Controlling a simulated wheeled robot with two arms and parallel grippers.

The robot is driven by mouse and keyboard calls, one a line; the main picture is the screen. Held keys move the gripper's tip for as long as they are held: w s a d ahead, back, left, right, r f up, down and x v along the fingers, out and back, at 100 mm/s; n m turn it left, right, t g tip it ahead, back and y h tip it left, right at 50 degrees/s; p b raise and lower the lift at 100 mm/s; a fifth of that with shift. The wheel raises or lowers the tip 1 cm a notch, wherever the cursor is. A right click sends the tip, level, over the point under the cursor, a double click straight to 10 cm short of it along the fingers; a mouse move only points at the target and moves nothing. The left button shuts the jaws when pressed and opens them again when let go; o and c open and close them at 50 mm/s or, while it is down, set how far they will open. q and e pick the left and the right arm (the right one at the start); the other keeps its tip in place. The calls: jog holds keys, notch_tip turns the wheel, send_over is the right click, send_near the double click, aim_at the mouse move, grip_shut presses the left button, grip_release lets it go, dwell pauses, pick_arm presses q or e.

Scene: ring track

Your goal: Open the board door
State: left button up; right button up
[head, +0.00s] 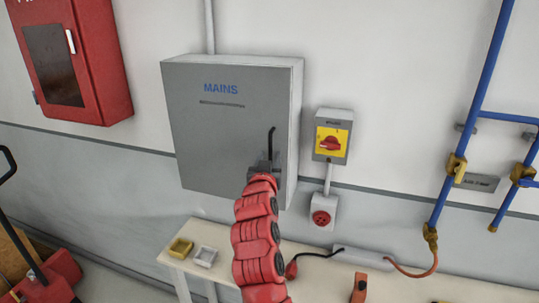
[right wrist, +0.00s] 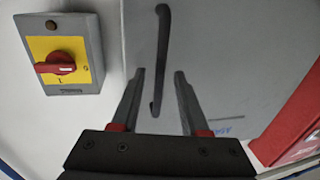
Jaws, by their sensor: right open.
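The board is a grey cabinet (head: 215,130) marked MAINS on the wall, and its door looks closed. A thin black door handle (head: 271,140) stands upright near the door's right edge; its lower part is hidden by my gripper. My right gripper (head: 262,165) is in front of the door's lower right part. In the right wrist view the two fingers of my right gripper (right wrist: 159,76) are apart, with the black handle (right wrist: 161,60) showing between them. The fingers are not closed on it; I cannot tell the remaining depth. My left gripper is not in view.
A grey and yellow switch box with a red knob (head: 331,143) is right of the cabinet, above a red socket (head: 321,217). A red wall box (head: 90,80) hangs at left. Blue pipes (head: 473,115) run at right. A bench (head: 410,287) stands below.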

grip_shut()
dwell(1.5)
